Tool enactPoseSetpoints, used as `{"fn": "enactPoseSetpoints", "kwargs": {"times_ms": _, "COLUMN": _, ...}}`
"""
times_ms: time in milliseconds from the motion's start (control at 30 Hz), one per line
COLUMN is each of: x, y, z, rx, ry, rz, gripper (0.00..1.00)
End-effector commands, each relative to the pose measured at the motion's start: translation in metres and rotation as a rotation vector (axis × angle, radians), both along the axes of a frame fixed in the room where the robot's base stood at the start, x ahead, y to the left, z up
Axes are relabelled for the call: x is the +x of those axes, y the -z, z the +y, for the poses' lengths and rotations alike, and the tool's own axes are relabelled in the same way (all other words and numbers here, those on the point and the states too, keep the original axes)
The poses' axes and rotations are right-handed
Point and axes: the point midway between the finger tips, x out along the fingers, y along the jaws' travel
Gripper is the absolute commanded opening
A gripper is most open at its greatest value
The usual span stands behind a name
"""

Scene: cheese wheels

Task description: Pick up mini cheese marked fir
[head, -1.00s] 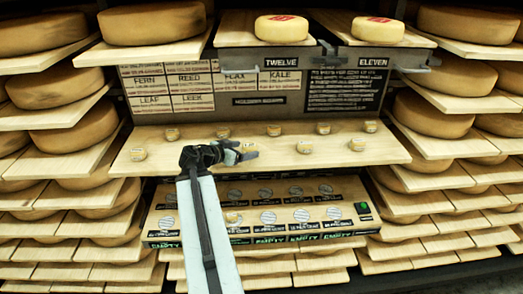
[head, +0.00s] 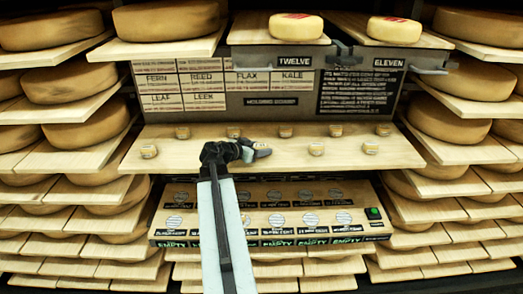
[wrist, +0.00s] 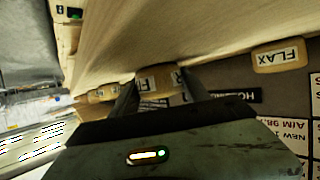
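A small round mini cheese (wrist: 152,80) shows between my fingers in the wrist view, with a pale label partly readable as "FI" and "R". In the head view the same cheese (head: 263,151) is at my fingertips, over the front part of the wooden shelf. My gripper (head: 256,150) has a finger against each side of it and looks shut on it; it also shows in the wrist view (wrist: 160,92). I cannot tell whether the cheese is clear of the shelf. The mini cheese marked flax (wrist: 280,55) stands apart to the right in the wrist view.
Other mini cheeses, such as one at the front (head: 316,149) and one at the left (head: 149,151), stand on the shelf (head: 400,155). A box with round silver discs (head: 265,212) lies below. A board of name labels (head: 170,82) stands behind. Racks of large wheels flank both sides.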

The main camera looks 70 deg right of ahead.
Motion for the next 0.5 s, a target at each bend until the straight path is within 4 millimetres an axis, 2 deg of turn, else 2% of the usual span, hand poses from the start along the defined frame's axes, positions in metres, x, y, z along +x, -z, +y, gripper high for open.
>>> {"fn": "enactPoseSetpoints", "kwargs": {"times_ms": 300, "x": 0.0, "y": -0.002, "z": 0.0, "rx": 0.0, "ry": 0.001, "rz": 0.0, "gripper": 0.1}}
{"fn": "enactPoseSetpoints", "kwargs": {"times_ms": 500, "x": 0.001, "y": -0.015, "z": 0.0, "rx": -0.001, "ry": -0.001, "rz": 0.001, "gripper": 0.1}}
